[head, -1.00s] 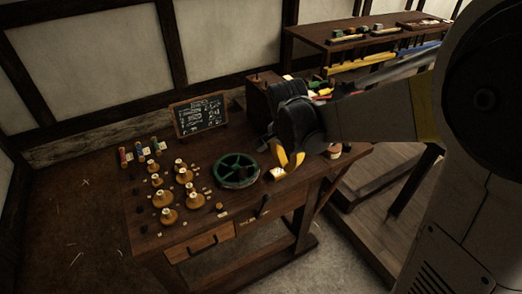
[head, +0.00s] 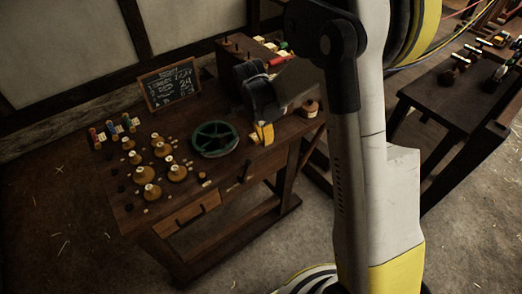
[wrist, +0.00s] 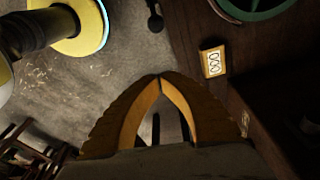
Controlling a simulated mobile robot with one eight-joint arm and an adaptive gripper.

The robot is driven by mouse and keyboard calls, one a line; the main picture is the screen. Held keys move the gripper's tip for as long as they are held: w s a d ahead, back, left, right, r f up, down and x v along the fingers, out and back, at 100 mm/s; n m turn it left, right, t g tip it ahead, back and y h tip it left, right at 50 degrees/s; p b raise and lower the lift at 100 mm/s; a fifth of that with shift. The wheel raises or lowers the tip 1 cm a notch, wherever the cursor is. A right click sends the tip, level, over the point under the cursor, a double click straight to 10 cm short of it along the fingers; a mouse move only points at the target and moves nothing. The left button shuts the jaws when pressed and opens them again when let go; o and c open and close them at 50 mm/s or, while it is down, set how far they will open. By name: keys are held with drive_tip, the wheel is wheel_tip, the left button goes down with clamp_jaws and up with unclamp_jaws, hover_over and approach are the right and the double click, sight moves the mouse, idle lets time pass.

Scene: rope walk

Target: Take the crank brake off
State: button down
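A dark lever, which looks like the crank brake, sticks out at the front edge of the bench in the head view (head: 246,172). Its likely dark knob shows at the top of the wrist view (wrist: 155,20), beyond my fingertips and apart from them. The green spoked crank wheel (head: 215,139) lies on the bench and shows partly at the wrist view's top right (wrist: 255,8). My gripper (wrist: 160,76) has its orange fingertips together, with nothing visible held at the tips. In the head view my gripper (head: 265,131) is right of the wheel.
A small numbered counter block (wrist: 213,61) sits right of my fingers. The bench (head: 225,187) holds several wooden bobbins (head: 152,190), coloured spools (head: 110,127) and a chalkboard (head: 170,87). Another dark table (head: 445,105) stands at right. Floor in front is clear.

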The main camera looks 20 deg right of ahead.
sight(245, 171)
drive_tip(key=f+b, duration=0.1)
drive_tip(key=f, duration=0.1)
drive_tip(key=a+f+b, duration=0.1)
drive_tip(key=f+b, duration=0.1)
drive_tip(key=f, duration=0.1)
drive_tip(key=a+f+b, duration=0.1)
drive_tip(key=f, duration=0.2)
drive_tip(key=shift+s+a+f+b, duration=0.15)
drive_tip(key=shift+s+f+b, duration=0.1)
drive_tip(key=shift+s+b, duration=0.05)
drive_tip(key=shift+a, duration=0.1)
drive_tip(key=shift+s+a+r+h, duration=0.1)
drive_tip(key=shift+a+r+h, duration=0.2)
drive_tip(key=shift+h, duration=0.1)
